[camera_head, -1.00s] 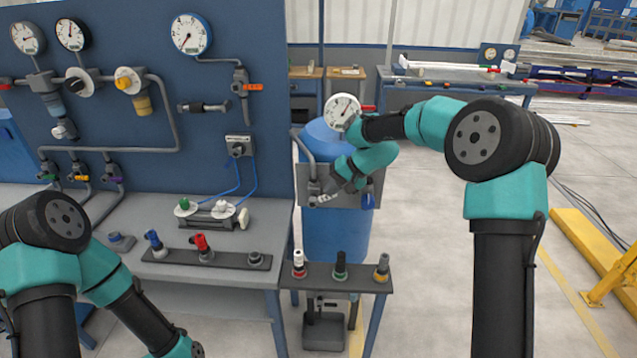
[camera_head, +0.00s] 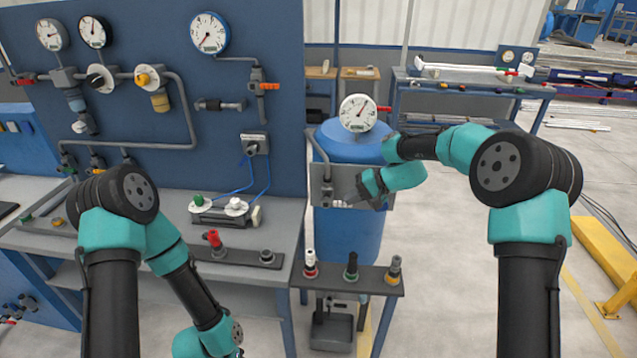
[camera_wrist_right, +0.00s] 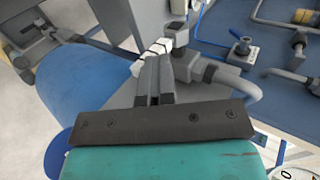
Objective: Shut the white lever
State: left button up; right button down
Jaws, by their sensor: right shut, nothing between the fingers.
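The white lever (camera_wrist_right: 155,49) lies crosswise at the tips of my right gripper in the right wrist view, beside a grey valve body. In the head view it shows only as a small pale piece (camera_head: 340,204) on the grey plate (camera_head: 324,172) in front of the blue tank. My right gripper (camera_head: 351,196) is in front of that plate, shut with nothing held. Its fingers (camera_wrist_right: 157,72) reach up to the lever; I cannot tell whether they touch it. My left arm comes down at lower left; its gripper is out of view.
The blue tank (camera_head: 345,237) stands behind the plate, with a gauge (camera_head: 358,113) above. A small stand (camera_head: 374,281) with several capped fittings is below. The workbench (camera_head: 286,219) and pipe panel (camera_head: 205,135) are left.

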jog(key=shift+f, duration=0.15)
jog(key=shift+r, duration=0.55)
jog(key=w+v, duration=0.1)
jog(key=v, duration=1)
jog(key=shift+s+d+r, duration=0.15)
jog(key=shift+s+r, duration=0.15)
jog(key=shift+s, duration=0.15)
jog(key=shift+f, duration=0.1)
